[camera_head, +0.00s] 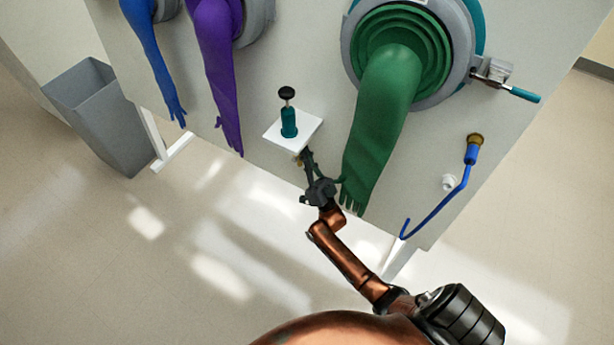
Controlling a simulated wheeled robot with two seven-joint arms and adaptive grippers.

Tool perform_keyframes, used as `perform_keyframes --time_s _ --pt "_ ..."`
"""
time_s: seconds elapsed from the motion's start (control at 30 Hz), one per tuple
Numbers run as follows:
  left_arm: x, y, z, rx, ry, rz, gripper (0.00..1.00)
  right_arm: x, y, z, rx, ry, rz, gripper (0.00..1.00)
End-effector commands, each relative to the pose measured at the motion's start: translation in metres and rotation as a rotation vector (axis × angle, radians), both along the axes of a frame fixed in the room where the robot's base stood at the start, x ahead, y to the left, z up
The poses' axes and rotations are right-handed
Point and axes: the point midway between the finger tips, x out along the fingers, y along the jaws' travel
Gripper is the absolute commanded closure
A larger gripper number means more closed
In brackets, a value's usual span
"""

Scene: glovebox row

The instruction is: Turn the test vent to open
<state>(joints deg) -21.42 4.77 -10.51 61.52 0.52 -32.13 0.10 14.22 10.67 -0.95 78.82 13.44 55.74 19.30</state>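No label for the test vent is readable. A teal cylinder with a black knob (288,118) stands upright on a small white shelf (312,127) on the panel. A small brass-coloured fitting (299,160) shows just under the shelf, partly hidden; I cannot tell which part is the vent. My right gripper (322,170) is just below the shelf, left of the green glove, its dark fingers spread apart. One finger reaches up beside the brass fitting; contact cannot be told. Nothing shows between the fingers. My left gripper is not in view.
A green glove (382,115) hangs from a ringed port close to my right gripper. A teal-handled lever (524,95) sticks out at the right. A blue hose (448,203) hangs lower right. Purple (217,70) and blue (150,55) gloves hang left, near a grey bin (110,120).

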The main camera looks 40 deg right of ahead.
Motion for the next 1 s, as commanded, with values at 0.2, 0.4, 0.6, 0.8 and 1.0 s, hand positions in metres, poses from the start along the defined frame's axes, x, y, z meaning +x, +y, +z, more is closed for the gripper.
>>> perform_keyframes --time_s 0.2,0.4,0.6,0.8,1.0 --pt "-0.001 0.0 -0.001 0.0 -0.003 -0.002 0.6 0.002 -0.001 0.003 0.0 0.0 -0.004 1.0" --pt "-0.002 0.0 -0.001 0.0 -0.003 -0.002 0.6 0.003 -0.002 0.003 0.0 0.001 -0.006 1.0" --pt "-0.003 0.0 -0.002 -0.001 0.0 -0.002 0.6 0.003 -0.002 0.003 0.0 0.001 -0.006 1.0" --pt "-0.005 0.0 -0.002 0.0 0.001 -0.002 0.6 0.003 -0.002 0.003 0.0 0.001 -0.006 1.0" --pt "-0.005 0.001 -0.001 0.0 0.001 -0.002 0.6 -0.008 -0.002 -0.011 0.001 0.005 -0.006 1.0"
